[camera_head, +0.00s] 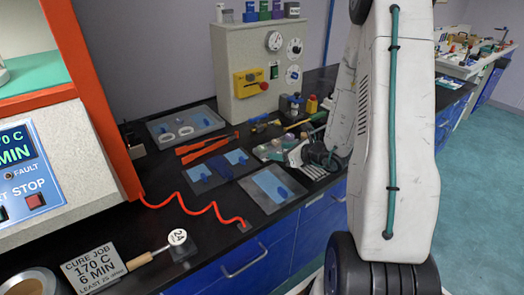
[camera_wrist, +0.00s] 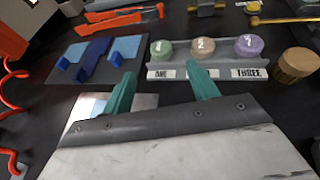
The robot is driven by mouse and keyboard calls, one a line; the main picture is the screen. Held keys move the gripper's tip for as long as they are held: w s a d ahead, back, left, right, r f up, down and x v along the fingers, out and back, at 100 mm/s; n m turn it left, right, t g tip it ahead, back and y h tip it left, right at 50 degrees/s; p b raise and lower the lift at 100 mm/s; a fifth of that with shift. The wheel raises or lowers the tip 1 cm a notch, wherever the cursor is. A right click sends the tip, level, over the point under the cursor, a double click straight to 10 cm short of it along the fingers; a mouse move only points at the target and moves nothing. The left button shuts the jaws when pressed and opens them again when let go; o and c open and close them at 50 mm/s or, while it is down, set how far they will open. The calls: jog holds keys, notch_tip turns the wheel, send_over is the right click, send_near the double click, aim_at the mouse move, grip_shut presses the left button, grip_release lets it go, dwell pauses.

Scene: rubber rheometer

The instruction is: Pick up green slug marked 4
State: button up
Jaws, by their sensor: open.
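A pale green slug (camera_wrist: 162,48) sits at the left end of a grey rack (camera_wrist: 172,72) in the wrist view; its white digit is too small to read surely. A tan slug (camera_wrist: 201,47) and a purple slug (camera_wrist: 249,44) stand to its right. In the head view my gripper (camera_head: 318,156) is mostly hidden by my arm.
A dark tray with blue pieces (camera_wrist: 97,50) lies left of the rack, and a brown cylinder (camera_wrist: 297,63) stands to its right. Orange-handled tools (camera_head: 207,148) lie behind. A beige machine (camera_head: 258,75) stands at the back. A red coiled cord (camera_head: 185,200) crosses the bench at left.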

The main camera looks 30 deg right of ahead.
aim_at(265, 148)
jog(key=x, duration=0.7)
jog(key=shift+w+d+r, duration=0.1)
jog(key=c, duration=1.1)
